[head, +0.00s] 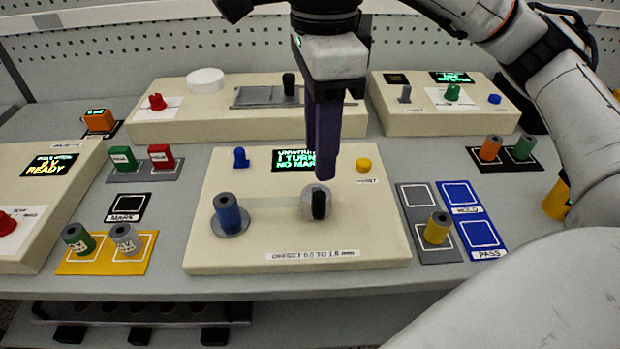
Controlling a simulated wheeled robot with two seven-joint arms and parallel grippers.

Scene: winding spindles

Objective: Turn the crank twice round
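The crank (313,203) is a light round hub with a black grip on the middle cream board (230,258). A blue spool (229,214) stands upright on a round grey base to its left. The board's display (306,160) shows green text, partly covered by my gripper; "1 TURN" is readable. My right gripper (323,178) points down with its dark fingers just above and behind the crank in the picture. The fingers line up in this view, so their gap is hidden, and contact with the crank cannot be told. My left gripper is not in view.
A blue peg (241,158) and yellow button (363,165) sit on the same board. A yellow spool (437,228) stands on a grey mat at right. Green and grey spools stand on a yellow mat (75,267) at left. Other cream boards (155,127) stand behind.

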